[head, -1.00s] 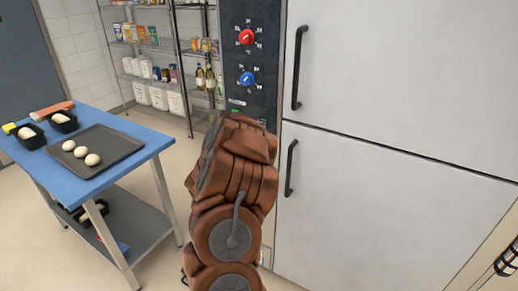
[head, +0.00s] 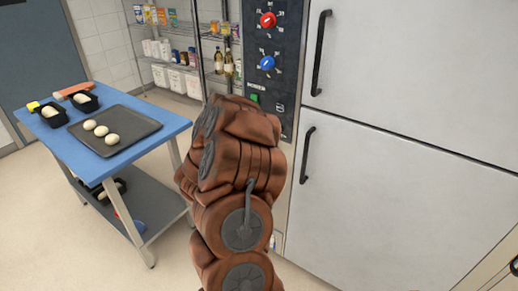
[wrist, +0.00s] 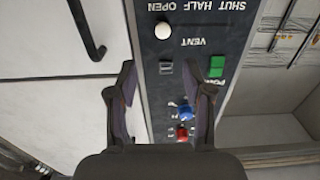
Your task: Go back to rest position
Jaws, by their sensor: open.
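My gripper (wrist: 163,92) shows in the wrist view with its two dark fingers spread apart and nothing between them. Beyond the fingers is the dark oven control panel (wrist: 195,45), with a white vent knob (wrist: 163,30), a green button (wrist: 216,66), a blue knob (wrist: 186,111) and a red knob (wrist: 182,133). I see no contact between the fingers and the panel. In the head view my brown arm stands in front of the panel's lower part (head: 288,60), and my gripper is hidden behind it.
The white oven doors (head: 400,70) with black handles fill the right side. A blue-topped table (head: 75,150) stands at left, with a dark tray (head: 150,127) of dough balls and two black tins. A wire shelf (head: 205,37) stands behind. Floor is clear between table and arm.

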